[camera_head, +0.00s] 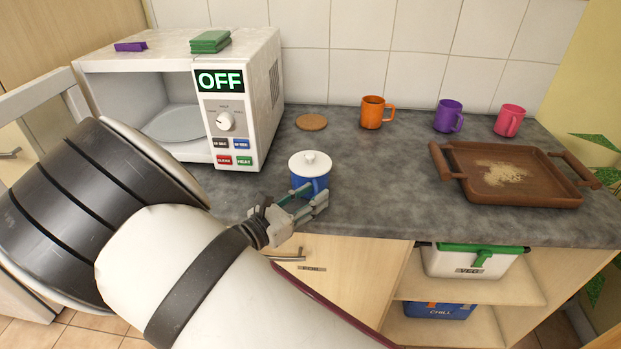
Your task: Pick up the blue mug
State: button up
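The blue mug (318,185) stands upright on the grey counter near its front edge, with a white knobbed lid (310,162) on top. My gripper (306,203) is at the mug's front side, with its fingers reaching toward the mug at about its lower half. The fingers overlap the mug in this view. I cannot tell whether they touch it or how far apart they are. The mug's lower front is partly hidden by the gripper.
A microwave (262,100) with its door open stands at the left. A cork coaster (311,122), an orange mug (373,113), a purple mug (447,116) and a pink mug (508,121) stand behind. A brown tray (455,178) with crumbs lies at the right. The counter between is clear.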

grip_shut()
jog(key=shift+r, duration=0.2)
